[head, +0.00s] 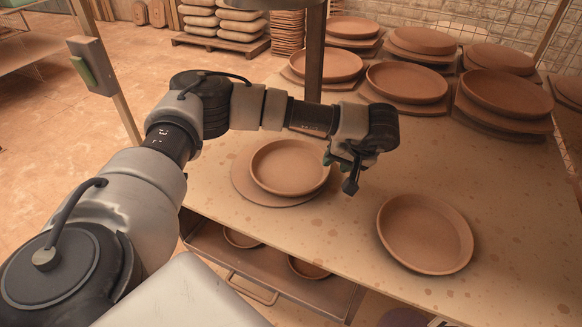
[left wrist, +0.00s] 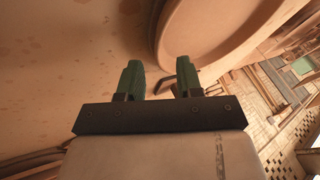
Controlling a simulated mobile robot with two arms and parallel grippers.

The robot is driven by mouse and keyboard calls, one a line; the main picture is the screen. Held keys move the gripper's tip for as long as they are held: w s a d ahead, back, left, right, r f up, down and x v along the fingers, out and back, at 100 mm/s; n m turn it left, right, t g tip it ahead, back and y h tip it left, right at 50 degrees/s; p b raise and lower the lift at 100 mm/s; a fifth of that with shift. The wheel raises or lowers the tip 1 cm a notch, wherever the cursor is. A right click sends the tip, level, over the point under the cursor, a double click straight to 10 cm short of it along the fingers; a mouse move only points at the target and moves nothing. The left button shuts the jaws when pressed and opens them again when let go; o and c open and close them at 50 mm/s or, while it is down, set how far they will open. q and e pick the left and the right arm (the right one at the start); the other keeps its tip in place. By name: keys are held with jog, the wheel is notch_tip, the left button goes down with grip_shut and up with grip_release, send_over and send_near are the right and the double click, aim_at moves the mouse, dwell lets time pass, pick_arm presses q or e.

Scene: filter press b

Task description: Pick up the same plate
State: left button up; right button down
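A round clay plate (head: 290,167) rests on a round board (head: 252,192) near the middle of the table. A second clay plate (head: 425,234) lies directly on the table to the right, nearer the front edge. My left gripper (head: 350,174) is above the table, just right of the first plate, and holds nothing. In the left wrist view its green fingers (left wrist: 159,80) are apart with nothing gripped between them. Part of a round clay rim (left wrist: 172,45) shows beyond the fingers there; I cannot tell which plate it is. My right gripper is out of view.
Several clay plates on boards (head: 407,82) fill the back of the table (head: 345,225). A dark vertical post (head: 315,50) stands behind my left arm. An open drawer (head: 270,275) with bowls is below the front edge. Table space between the two front plates is clear.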

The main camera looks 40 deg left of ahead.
pick_arm(q)
jog(key=x, duration=0.4)
jog(key=shift+a, duration=0.1)
grip_shut()
